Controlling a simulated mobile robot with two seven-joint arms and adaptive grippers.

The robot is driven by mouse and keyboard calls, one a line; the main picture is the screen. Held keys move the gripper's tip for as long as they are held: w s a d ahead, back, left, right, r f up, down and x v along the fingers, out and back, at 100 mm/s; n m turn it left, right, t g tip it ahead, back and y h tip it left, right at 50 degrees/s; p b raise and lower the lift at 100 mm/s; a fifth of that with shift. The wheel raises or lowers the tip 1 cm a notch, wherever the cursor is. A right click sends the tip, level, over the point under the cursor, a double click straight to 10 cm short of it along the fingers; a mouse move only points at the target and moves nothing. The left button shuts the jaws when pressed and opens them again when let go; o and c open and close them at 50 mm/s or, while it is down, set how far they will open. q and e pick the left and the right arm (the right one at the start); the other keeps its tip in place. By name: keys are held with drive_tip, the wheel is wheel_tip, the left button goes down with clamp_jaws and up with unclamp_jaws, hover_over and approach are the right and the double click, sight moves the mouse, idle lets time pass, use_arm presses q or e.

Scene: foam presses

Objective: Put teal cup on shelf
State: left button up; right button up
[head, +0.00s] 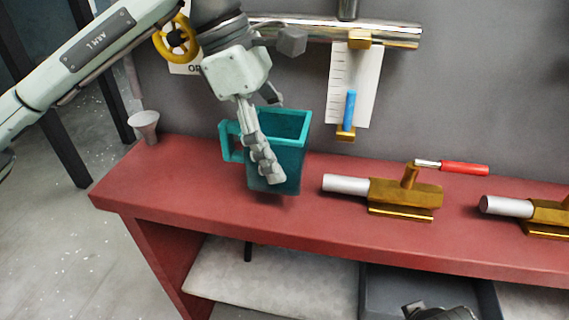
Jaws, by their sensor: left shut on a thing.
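The teal cup (291,152) is square-sided, with an open top and a handle on its left. My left gripper (268,150) is shut on the cup, with one finger across its near face and the other partly hidden by the rim. The cup looks upright, just above the red bench top (200,200), with a shadow under it. A pale lower shelf (270,275) lies under the bench top. Which surface the task calls the shelf is not clear. A dark part, perhaps my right gripper (440,312), shows at the bottom edge; its fingers are not visible.
A small grey funnel-like cup (146,125) stands at the bench's left end. A brass valve with a red handle (405,195) stands right of the teal cup, another brass fitting (540,213) farther right. A gauge (352,90) and steel pipe (390,35) are behind. A grey bin (375,290) sits below.

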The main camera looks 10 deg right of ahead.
use_arm(q)
drive_tip(key=shift+w+d+f, duration=0.25)
drive_tip(key=shift+d+f, duration=0.1)
drive_tip(key=shift+f, duration=0.05)
wheel_tip(320, 180, down, 3)
drive_tip(key=shift+f, duration=0.35)
use_arm(e)
drive_tip(key=shift+f, duration=0.65)
use_arm(q)
drive_tip(key=shift+f, duration=0.1)
drive_tip(key=o, duration=1)
drive_tip(key=shift+c, duration=0.2)
drive_tip(key=shift+o, duration=0.9)
use_arm(e)
drive_tip(key=shift+r, duration=0.55)
